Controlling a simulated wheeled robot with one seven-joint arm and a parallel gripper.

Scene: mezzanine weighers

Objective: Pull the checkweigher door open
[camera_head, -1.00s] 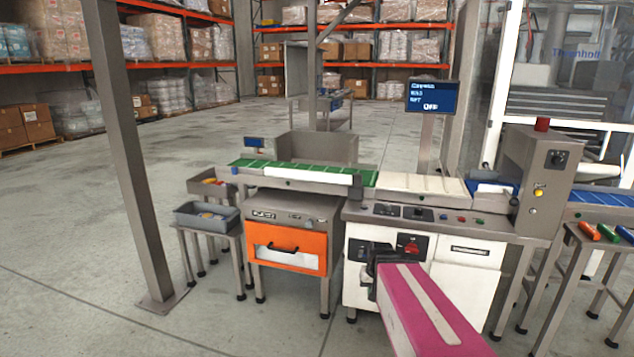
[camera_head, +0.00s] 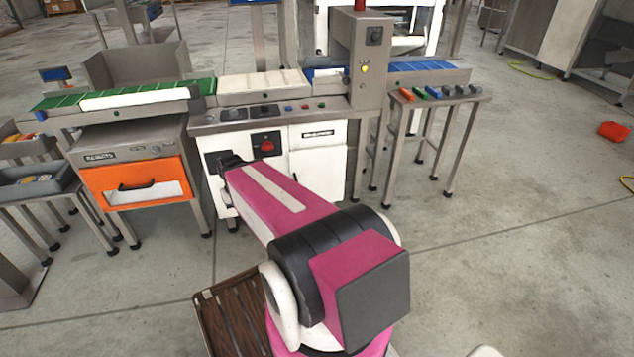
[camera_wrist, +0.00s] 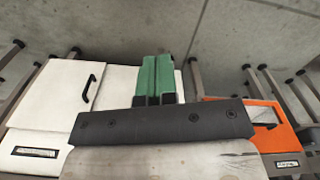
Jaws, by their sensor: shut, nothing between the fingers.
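The checkweigher (camera_head: 265,120) is a steel-topped bench with a white cabinet front. In the wrist view, which looks down the fronts upside down, the white door (camera_wrist: 50,95) is at the left with a black bar handle (camera_wrist: 89,88). My gripper (camera_wrist: 158,62) has green fingers, shut together and empty, to the right of the handle and apart from it in the picture. In the head view its fingers are hidden behind my wrist.
A cabinet with an orange front (camera_head: 110,178) and a black handle stands left of the checkweigher. Grey bins (camera_head: 30,185) stand on stools at far left. A small table (camera_head: 440,97) with coloured items stands at right. The floor at right is mostly open.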

